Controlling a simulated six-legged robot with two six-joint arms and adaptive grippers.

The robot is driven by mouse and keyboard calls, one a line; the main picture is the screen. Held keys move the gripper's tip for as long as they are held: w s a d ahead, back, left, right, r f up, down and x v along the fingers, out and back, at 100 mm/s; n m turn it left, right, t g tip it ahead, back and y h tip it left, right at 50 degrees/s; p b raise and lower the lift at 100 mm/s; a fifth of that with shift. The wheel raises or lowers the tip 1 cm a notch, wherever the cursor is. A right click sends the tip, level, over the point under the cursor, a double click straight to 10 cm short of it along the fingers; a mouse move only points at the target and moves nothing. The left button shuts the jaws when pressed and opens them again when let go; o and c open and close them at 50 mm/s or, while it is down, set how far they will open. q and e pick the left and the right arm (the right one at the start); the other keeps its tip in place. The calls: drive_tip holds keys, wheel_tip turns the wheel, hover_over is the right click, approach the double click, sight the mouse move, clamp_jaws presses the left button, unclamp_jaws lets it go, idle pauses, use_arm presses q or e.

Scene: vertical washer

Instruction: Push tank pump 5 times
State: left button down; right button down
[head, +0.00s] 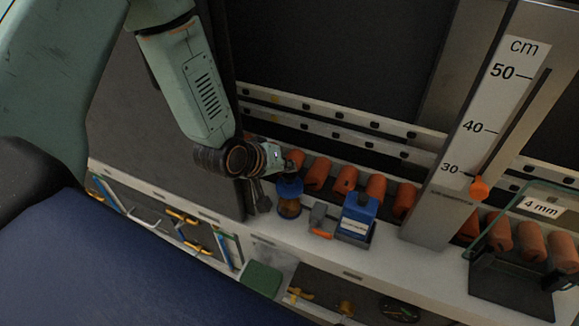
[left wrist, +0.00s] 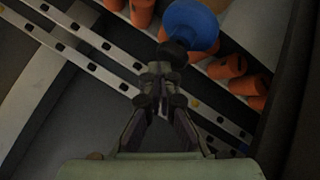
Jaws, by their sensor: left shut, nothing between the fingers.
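The likely tank pump is a small amber bottle with a blue top (head: 289,190), standing upright on the white ledge (head: 375,262). My left gripper (head: 262,203) is just left of it in the head view, pointing down, shut and empty. In the left wrist view the gripper's fingertips (left wrist: 160,72) are together. The round blue top (left wrist: 192,24) is just beyond them, with a black knob-like part (left wrist: 172,52) close to the tips. Whether the tips touch it I cannot tell. My right gripper is not in view.
Several orange cylinders (head: 346,179) line the back of the ledge. Right of the pump are a grey and orange tool (head: 320,222) and a blue labelled container (head: 358,213). Further right stand a cm scale post (head: 447,218) and a glass panel marked 4 mm (head: 535,209).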

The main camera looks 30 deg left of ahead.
sight(287, 175)
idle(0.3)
use_arm(q)
drive_tip(key=shift+r+p, duration=1.55)
wheel_tip(287, 175, up, 5)
drive_tip(key=p, duration=0.4)
drive_tip(key=shift+p, duration=0.3)
idle(1.1)
